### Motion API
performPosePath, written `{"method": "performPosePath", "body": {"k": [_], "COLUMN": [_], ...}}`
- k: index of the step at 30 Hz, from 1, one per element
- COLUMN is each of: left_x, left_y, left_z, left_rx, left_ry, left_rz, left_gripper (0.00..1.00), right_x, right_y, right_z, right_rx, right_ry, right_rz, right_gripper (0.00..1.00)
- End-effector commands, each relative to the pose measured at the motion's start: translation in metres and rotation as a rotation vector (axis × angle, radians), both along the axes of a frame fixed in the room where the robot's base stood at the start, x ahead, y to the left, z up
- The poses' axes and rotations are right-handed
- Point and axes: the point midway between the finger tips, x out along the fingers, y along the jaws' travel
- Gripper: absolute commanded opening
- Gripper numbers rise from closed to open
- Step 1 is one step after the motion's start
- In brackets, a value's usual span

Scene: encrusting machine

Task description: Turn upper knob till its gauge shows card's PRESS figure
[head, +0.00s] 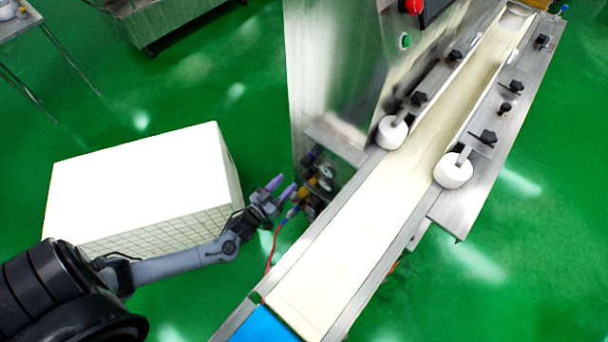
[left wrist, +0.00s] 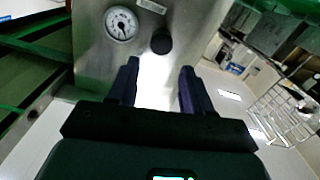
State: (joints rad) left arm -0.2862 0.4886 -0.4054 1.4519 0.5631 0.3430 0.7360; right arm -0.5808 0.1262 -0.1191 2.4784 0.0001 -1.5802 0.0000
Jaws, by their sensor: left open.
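My left gripper (head: 284,186) is open beside the cluster of knobs and gauges (head: 318,184) on the machine's side in the head view. In the left wrist view a round white gauge (left wrist: 121,24) with a dark needle sits on a steel panel, its figures too small to read. A black knob (left wrist: 161,42) is to the right of this gauge. The open left gripper (left wrist: 160,66) has its purple fingers on either side below the knob, with nothing between them. I cannot tell whether this is the upper knob. No readable PRESS figure shows.
A small pale label (left wrist: 152,5) is above the knob, unreadable. The conveyor belt (head: 405,180) runs to the right of the panel. A large white box (head: 140,180) stands left of the gripper. A red hose (head: 272,247) hangs below the cluster.

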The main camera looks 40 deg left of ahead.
Motion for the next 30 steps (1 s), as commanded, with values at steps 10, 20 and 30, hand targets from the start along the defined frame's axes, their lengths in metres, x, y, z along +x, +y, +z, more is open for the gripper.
{"method": "performPosePath", "body": {"k": [10,20,30], "left_x": [0.035,0.086,0.107], "left_y": [0.002,0.002,0.002], "left_z": [-0.005,-0.005,-0.004], "left_rx": [0.007,0.006,0.005], "left_ry": [-0.013,-0.011,-0.008], "left_rz": [-0.004,-0.004,-0.005], "left_gripper": [0.50,0.50,0.50], "right_x": [0.001,0.001,0.001], "right_y": [0.003,0.003,0.001], "right_z": [-0.016,-0.033,-0.039], "right_rx": [0.011,0.011,0.004], "right_ry": [-0.003,-0.003,-0.002], "right_rz": [-0.005,-0.005,0.000], "right_gripper": [0.66,0.66,0.66]}}
